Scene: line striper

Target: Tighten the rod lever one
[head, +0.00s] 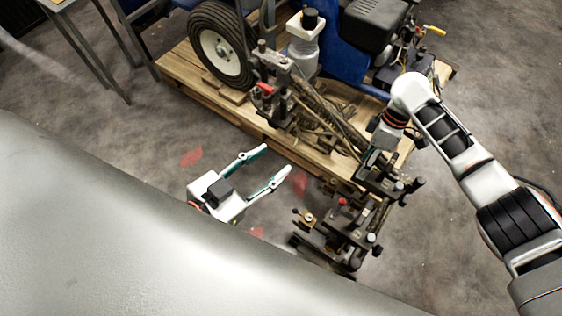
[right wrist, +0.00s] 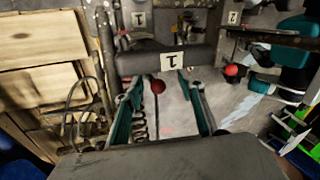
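My right gripper (right wrist: 158,84) is open in the right wrist view, its two teal fingers spread apart below a dark horizontal bar with a white label reading 1 (right wrist: 173,62). A red ball knob (right wrist: 158,87) appears between the fingers, nearer the left one; I cannot tell whether it is touched. It may belong to the rod lever one, but its rod is not clear. A second red knob (right wrist: 231,70) is to the right. In the head view, the right fingers are hard to make out against the machine. My left gripper (head: 276,160) is open and empty above the floor.
The striping machine, with a black wheel (head: 221,47) and a blue frame, stands on a wooden pallet (head: 190,70). Its dark front assembly (head: 340,235) juts past the pallet. Another label reading 2 (right wrist: 233,17) is at the top. Concrete floor (head: 150,140) is clear at left.

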